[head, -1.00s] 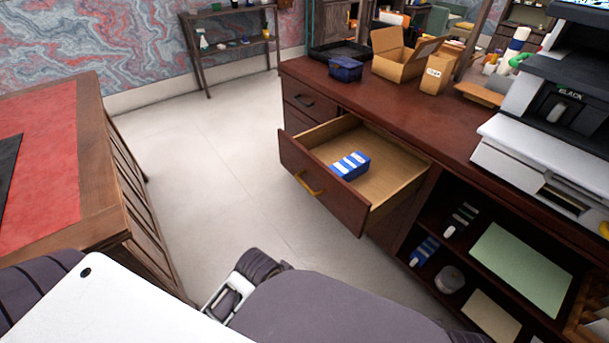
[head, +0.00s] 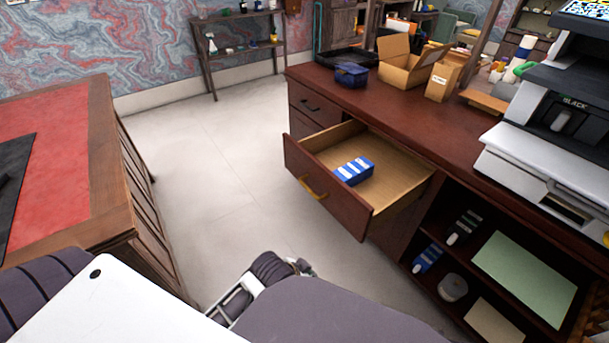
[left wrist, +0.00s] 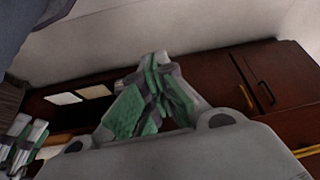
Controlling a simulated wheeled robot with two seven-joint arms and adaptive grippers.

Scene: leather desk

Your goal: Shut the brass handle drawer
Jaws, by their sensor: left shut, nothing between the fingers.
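The brass handle drawer (head: 335,192) is pulled well out of the dark red-brown desk in the head view. Its brass handle (head: 313,188) is on the front panel, facing left and toward me. A blue and white box (head: 354,171) lies inside the drawer. My left gripper shows its green-padded fingers (left wrist: 155,95) shut and empty in the left wrist view. In the head view its arm is low in the picture, below and apart from the drawer front, and the fingers are mostly hidden. A brass handle also shows at the lower right of the left wrist view (left wrist: 307,151).
A closed drawer with a dark handle (head: 309,104) sits left of the open one. Open shelves (head: 470,260) are to the right. A wooden desk with a red top (head: 60,160) stands at left. Clear floor (head: 215,170) lies between the desks.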

